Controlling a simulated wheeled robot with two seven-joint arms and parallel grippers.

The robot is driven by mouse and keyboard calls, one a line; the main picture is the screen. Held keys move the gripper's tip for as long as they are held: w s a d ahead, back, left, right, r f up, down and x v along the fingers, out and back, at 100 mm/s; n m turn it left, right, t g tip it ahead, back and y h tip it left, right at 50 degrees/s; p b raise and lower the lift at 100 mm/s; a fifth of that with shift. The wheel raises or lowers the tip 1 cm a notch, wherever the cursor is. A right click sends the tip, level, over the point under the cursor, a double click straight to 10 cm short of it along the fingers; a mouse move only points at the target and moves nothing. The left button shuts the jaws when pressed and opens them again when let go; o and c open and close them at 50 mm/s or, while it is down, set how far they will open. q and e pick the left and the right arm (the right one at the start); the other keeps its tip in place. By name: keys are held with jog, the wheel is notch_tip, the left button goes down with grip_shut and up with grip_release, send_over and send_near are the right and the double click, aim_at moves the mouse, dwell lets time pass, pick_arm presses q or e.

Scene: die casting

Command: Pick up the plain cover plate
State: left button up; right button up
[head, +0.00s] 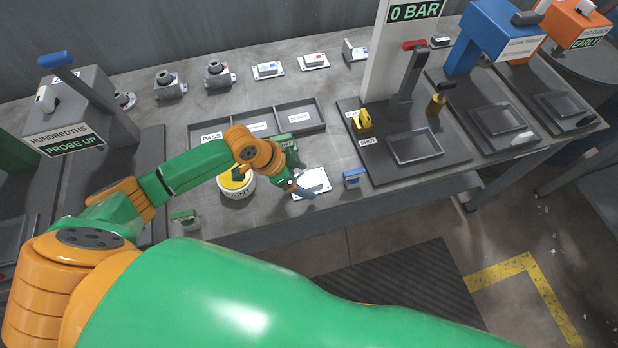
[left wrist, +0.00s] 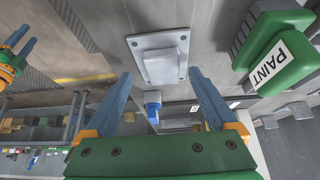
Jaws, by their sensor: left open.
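The plain cover plate (head: 314,181) is a pale plate with a raised middle, lying flat near the front edge of the bench. In the left wrist view the plate (left wrist: 160,58) shows its raised block and corner holes, just beyond my fingertips. My left gripper (head: 297,184) is over the plate's left side in the head view. In the left wrist view my left gripper (left wrist: 160,85) is open and empty, its blue fingers spread wide. My right gripper (left wrist: 24,42) shows small at the left edge of that view, its jaw state unclear.
A paint pot (head: 237,185) stands left of the plate, and a small blue-handled item (head: 353,178) to its right. A grey tray (head: 313,113) with labelled compartments lies behind. Other plates (head: 267,71) lie farther back. The press stand (head: 440,160) is to the right.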

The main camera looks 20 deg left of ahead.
pick_arm(q)
jog(key=shift+w+d+f, duration=0.2)
jog(key=shift+w+f, duration=0.15)
jog(key=shift+f, duration=0.3)
jog(key=shift+s, duration=0.1)
grip_shut()
jog(key=shift+r, duration=0.1)
jog(key=shift+r, duration=0.1)
